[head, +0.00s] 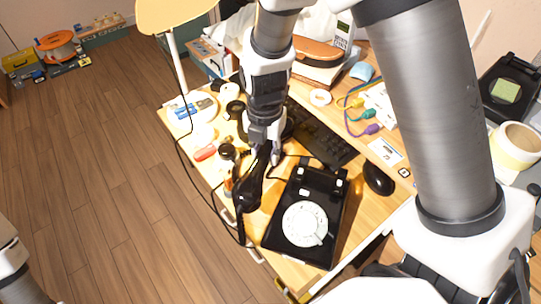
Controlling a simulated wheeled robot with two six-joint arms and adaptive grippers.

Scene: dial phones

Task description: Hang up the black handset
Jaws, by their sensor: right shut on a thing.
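The black dial phone (285,229) with a white rotary dial sits near the front of the wooden desk. Its cradle (320,178) at the back shows bare, with light-coloured prongs. My right gripper (268,152) points down and is shut on the black handset (249,188). The handset hangs steeply tilted, to the left of the phone and apart from the cradle. A cord runs near the handset's lower end. The exact contact between fingers and handset is partly hidden. My left gripper is not in view; only a piece of my left arm shows at the lower left.
A black keyboard (323,139) lies behind the phone and a black mouse (378,180) is to its right. A lamp (176,15) stands at the back left. Small items crowd the desk's left side, including a red object (205,152). A cream mug (515,146) is at the right.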

